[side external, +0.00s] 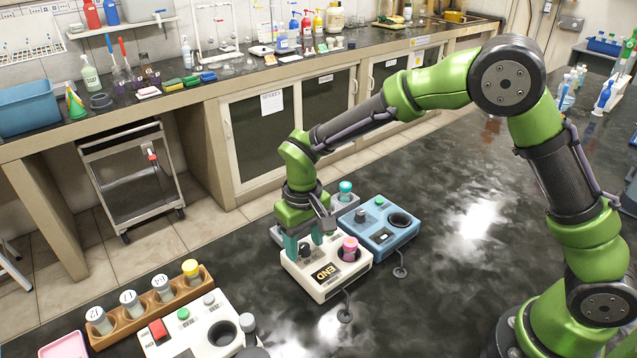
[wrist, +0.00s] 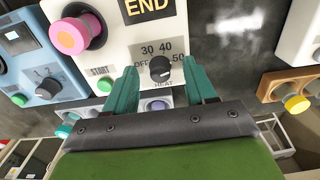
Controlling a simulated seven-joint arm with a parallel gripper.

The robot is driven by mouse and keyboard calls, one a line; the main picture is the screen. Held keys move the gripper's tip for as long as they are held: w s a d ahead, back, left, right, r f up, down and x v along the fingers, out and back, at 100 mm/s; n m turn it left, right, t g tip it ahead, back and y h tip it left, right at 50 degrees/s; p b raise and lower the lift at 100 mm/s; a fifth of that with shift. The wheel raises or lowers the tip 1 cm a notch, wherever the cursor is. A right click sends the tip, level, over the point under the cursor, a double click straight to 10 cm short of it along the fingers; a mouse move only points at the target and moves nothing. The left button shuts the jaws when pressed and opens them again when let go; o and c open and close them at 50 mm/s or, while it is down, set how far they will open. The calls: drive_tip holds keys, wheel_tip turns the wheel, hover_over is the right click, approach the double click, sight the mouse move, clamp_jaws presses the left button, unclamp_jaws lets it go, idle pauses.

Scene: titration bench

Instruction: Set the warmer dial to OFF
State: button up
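The warmer is a white box (side external: 325,287) with an END display, seen in the wrist view (wrist: 118,45) too. Its dial is a small black knob (wrist: 160,68) marked HEAT, with OFF at its left, 30 and 40 above and 50 at its right. A pale mark shows on the knob, but I cannot tell which setting it points to. My gripper (wrist: 160,82) is open, its teal fingers pointing toward the warmer's panel, one on each side of the dial with gaps between. In the side view my gripper (side external: 304,243) is low over the box's left part.
A pink-capped vial (side external: 350,248) stands in the warmer. A green START button (wrist: 105,85) lies just left of the left finger. A blue device (side external: 385,236) stands close behind. A wooden rack (side external: 150,310) of vials and another white device (side external: 195,340) stand at the front left.

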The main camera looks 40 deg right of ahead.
drive_tip(key=c, duration=0.8)
drive_tip(key=n, duration=0.4)
drive_tip(key=shift+n, duration=0.4)
drive_tip(key=n, duration=0.5)
drive_tip(key=shift+n, duration=1.1)
drive_tip(key=shift+o, duration=0.3)
drive_tip(key=shift+c, duration=0.3)
